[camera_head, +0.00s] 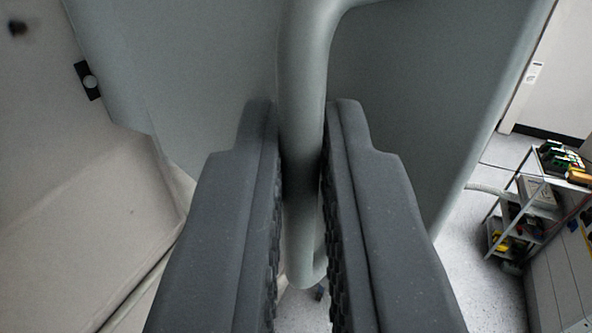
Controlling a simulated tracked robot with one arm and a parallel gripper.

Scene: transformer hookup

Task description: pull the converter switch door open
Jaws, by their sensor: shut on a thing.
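My gripper (302,165) is shut on a grey tubular handle (303,75), with one dark padded finger on each side of the bar. The handle runs up and down between the fingers and bends at its top and at its lower end. Behind it is a large smooth grey panel (430,95), which looks like the switch door. The panel's right edge slants down past the room behind. The fingers hide part of the panel and of the handle's lower part. How far the door stands open I cannot tell for sure.
A metal shelf cart (525,215) with tools and boxes stands at the right on a speckled floor (475,265). A pale beige surface (75,230) fills the left. Some floor at the right is clear.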

